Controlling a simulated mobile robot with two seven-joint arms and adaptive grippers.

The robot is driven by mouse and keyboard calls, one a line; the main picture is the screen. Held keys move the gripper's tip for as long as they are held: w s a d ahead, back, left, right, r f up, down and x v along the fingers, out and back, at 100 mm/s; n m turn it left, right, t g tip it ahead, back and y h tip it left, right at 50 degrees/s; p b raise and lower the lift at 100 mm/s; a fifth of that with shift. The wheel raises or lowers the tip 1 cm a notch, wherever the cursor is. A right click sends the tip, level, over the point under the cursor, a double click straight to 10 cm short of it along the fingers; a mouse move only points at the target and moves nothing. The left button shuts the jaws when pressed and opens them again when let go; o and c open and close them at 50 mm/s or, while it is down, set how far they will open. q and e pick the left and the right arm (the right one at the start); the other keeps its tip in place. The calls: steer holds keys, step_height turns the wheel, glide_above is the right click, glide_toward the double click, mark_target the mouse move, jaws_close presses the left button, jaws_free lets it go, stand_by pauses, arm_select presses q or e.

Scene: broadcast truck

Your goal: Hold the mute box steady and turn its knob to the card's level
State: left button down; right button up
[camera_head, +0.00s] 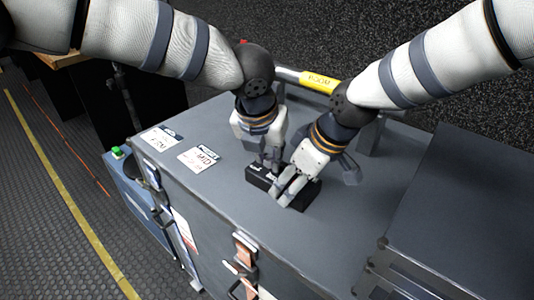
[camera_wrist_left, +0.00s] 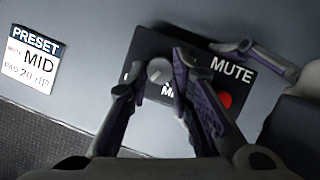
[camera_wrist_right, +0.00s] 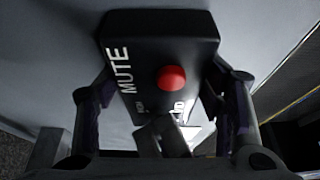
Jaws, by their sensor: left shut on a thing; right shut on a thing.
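The black mute box (camera_head: 311,196) lies on the grey case top. In the left wrist view it shows a grey knob (camera_wrist_left: 158,70), a red button (camera_wrist_left: 225,100) and MUTE lettering. My left gripper (camera_head: 270,166) is shut on the knob from above, its fingers on either side. My right gripper (camera_head: 287,188) is shut on the box body; the right wrist view shows the box (camera_wrist_right: 150,55) between its fingers. The knob's pointer and most scale marks are hidden or too small to read. A white card (camera_wrist_left: 30,62) reads PRESET, MID, 20 dB.
Another white card (camera_head: 161,137) lies left of the MID card on the grey case (camera_head: 225,205). A yellow-labelled bar (camera_head: 318,82) stands behind the arms. A raised dark case (camera_head: 455,220) is at the right. The case top in front of the box is clear.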

arm_select(q)
steer(key=shift+n+y, duration=0.3)
steer(key=shift+n, duration=0.3)
steer(key=c, duration=1.4)
jaws_free()
steer(key=v, duration=1.2)
